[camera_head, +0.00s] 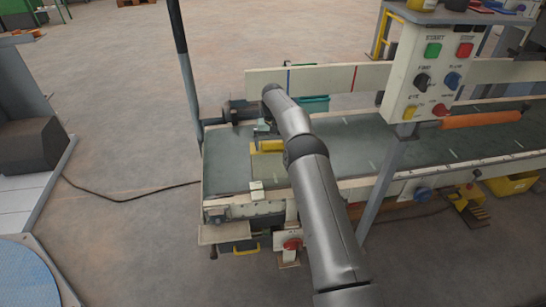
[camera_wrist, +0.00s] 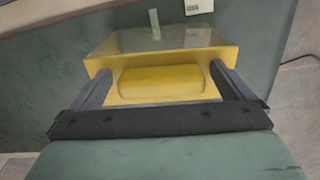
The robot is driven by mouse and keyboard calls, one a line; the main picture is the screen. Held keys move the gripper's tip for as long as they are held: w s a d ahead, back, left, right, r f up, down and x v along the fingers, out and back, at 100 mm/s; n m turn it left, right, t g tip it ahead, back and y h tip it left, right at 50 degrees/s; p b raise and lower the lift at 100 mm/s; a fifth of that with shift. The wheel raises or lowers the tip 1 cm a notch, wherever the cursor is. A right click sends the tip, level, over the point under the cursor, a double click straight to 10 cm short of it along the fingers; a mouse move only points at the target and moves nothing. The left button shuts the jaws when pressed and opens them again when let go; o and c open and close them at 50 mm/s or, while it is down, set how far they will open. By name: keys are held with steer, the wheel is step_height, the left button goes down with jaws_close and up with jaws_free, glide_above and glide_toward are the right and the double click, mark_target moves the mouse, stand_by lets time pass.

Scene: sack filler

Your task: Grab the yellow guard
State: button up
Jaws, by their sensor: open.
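The yellow guard (camera_wrist: 210,58) lies on the green conveyor belt. In the wrist view it is a yellow box-like piece with a clear or greyish top and a rounded yellow bar across its near face. In the head view the guard (camera_head: 268,146) shows near the belt's left end, partly hidden by my arm. My gripper (camera_wrist: 160,82) is open, with one dark finger at each side of the rounded bar. I cannot tell whether the fingers touch it. In the head view my gripper (camera_head: 262,128) is small and partly covered by my wrist.
A control panel (camera_head: 430,75) with buttons and knobs stands at the right on a grey post. A pale side rail (camera_head: 330,78) runs behind the belt (camera_head: 228,172). A dark upright pole (camera_head: 183,70) stands at the left. An orange piece (camera_head: 480,119) lies along the belt's right part.

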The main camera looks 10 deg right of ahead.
steer(key=shift+r, duration=0.1)
steer(key=c, duration=1.2)
